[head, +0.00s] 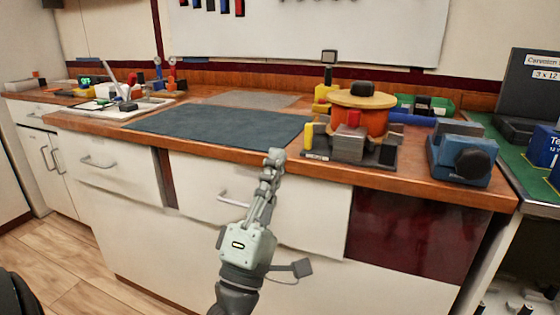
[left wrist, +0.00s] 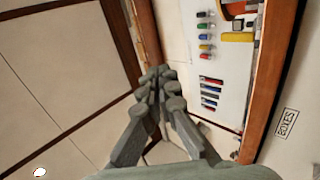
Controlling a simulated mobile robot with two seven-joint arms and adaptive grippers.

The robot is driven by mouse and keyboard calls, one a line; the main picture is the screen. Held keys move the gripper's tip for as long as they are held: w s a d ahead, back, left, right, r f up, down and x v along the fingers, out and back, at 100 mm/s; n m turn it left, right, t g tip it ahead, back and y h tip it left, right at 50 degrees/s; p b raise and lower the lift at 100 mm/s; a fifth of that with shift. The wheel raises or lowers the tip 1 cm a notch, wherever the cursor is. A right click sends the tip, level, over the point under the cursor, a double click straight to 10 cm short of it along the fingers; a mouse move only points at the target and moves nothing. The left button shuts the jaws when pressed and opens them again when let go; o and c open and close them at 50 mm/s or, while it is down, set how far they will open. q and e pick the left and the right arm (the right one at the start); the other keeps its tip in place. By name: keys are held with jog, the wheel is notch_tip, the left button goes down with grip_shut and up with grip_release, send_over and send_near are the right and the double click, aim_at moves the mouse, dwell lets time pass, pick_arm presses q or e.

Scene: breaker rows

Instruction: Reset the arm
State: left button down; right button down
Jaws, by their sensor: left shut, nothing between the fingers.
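My left gripper (head: 274,157) rises from the bottom middle of the head view, in front of the workbench. Its fingers point up and away, with the tips near the front edge of the bench top. The fingers are together and nothing is between them. In the left wrist view the same shut gripper (left wrist: 160,85) fills the middle, with a wall and a tool board beyond it. My right gripper does not show in either view.
The workbench (head: 330,170) bears a dark mat (head: 220,126), a machine with an orange drum (head: 362,112) and a blue vise-like block (head: 462,155). A white tray (head: 150,104) stands at the left. A black case (head: 530,95) stands at the right. The mat is clear.

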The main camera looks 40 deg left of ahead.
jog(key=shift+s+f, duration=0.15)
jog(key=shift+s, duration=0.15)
